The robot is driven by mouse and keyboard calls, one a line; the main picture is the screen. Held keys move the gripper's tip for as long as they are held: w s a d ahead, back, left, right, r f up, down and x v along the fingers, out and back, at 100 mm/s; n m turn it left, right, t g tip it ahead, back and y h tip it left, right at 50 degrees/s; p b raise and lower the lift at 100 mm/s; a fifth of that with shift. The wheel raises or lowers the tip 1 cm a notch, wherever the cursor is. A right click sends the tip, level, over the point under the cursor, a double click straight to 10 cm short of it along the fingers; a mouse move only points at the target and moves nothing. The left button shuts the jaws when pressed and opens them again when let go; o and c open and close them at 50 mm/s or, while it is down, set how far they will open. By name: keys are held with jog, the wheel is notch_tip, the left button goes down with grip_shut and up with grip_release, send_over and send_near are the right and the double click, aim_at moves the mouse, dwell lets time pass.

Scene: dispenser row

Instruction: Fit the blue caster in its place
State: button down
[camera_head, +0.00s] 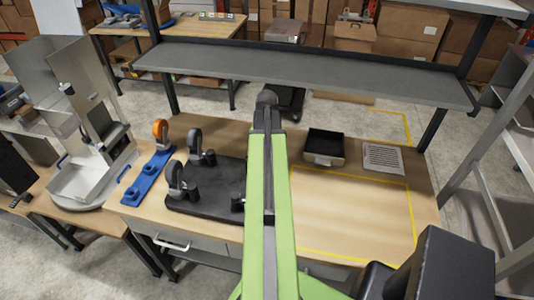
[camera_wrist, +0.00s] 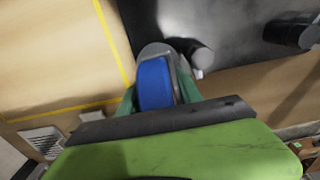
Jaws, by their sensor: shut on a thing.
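The blue caster (camera_wrist: 155,84) is in my gripper (camera_wrist: 160,90) in the wrist view, its blue wheel between the two green fingers and its grey fork around it. It is beside a dark post (camera_wrist: 203,55) on the black base plate (camera_wrist: 245,30); I cannot tell whether they touch. Another dark post (camera_wrist: 296,34) stands further right. In the head view the black base plate (camera_head: 218,183) carries two grey-wheeled casters (camera_head: 194,141) at its left side, and a post (camera_head: 238,203) shows by my arm. My arm hides the gripper and the blue caster there.
A blue rack (camera_head: 140,182) with an orange caster (camera_head: 160,130) lies left of the plate. A black bin (camera_head: 324,146) and a grilled tray (camera_head: 383,158) stand at the back right. A shelf (camera_head: 300,73) spans above. The yellow-marked area (camera_head: 350,215) is clear.

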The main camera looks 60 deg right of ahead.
jog(key=shift+f+b, duration=0.65)
jog(key=shift+f, duration=0.05)
jog(key=c, duration=0.7)
grip_release()
jog(key=shift+r, duration=0.2)
notch_tip(320, 180, up, 17)
jog(key=p, duration=1.7)
jog(key=shift+r+p, duration=0.2)
jog(key=shift+p, duration=0.2)
jog(key=shift+f, duration=0.15)
